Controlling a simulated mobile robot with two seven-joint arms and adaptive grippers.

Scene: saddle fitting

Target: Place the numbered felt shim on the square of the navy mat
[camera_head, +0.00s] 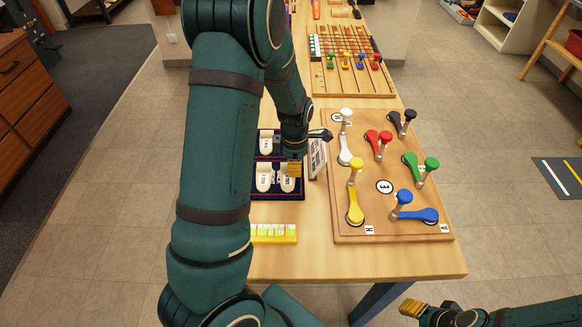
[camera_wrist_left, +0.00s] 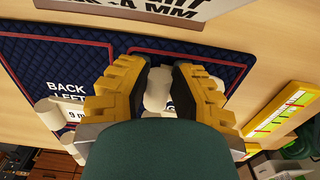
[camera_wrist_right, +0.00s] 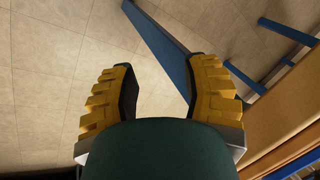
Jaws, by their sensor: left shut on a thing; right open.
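The navy mat (camera_head: 259,191) lies on the table, partly hidden behind my left arm. Pale felt shims lie on it, among them one at the upper part (camera_head: 266,144) and one lower down (camera_head: 263,178). My left gripper (camera_head: 293,168) is over the mat's right side. In the left wrist view, its fingers (camera_wrist_left: 158,85) are shut on a cream felt shim (camera_wrist_left: 157,92). The held shim's number is hidden, and I cannot tell whether it touches the mat. The mat's lettering "BACK LEFT" shows in the left wrist view. My right gripper (camera_wrist_right: 160,88) is open and empty, away over the floor.
A printed sign (camera_head: 317,158) stands just right of the mat. A yellow level-like strip (camera_head: 274,233) lies in front. A board (camera_head: 370,215) with several coloured levers fills the table's right. A rack with small coloured pieces (camera_head: 350,62) is farther back.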

